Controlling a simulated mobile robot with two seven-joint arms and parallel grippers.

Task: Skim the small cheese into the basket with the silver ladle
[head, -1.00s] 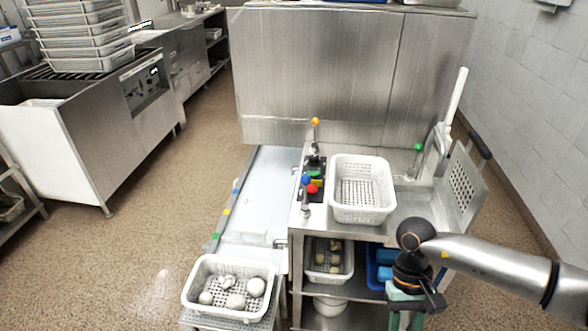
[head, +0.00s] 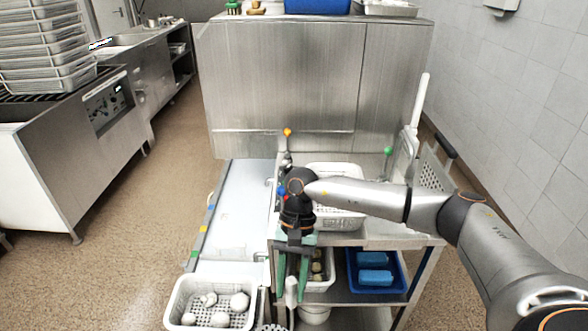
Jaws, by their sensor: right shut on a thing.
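My right gripper (head: 292,284) points down in front of the metal table, its green fingers shut on the upright pale handle of the silver ladle (head: 272,328). Only part of the ladle's perforated bowl shows at the bottom edge. Left of it, a white perforated basket (head: 250,318) holds several white cheese balls of different sizes. A smaller cheese (head: 209,299) lies towards its back, beside a larger one (head: 239,301). Another white basket (head: 335,170) stands on the metal table, partly hidden by my right arm; its inside is mostly covered. My left gripper is out of view.
A lower shelf holds a white basket (head: 329,268) with yellowish pieces, partly behind my gripper, and a blue tray (head: 350,276) with blue blocks. A pale chute (head: 235,205) runs left of the table. Colored knobs, such as the orange one (head: 287,132), stick up at the table's left side.

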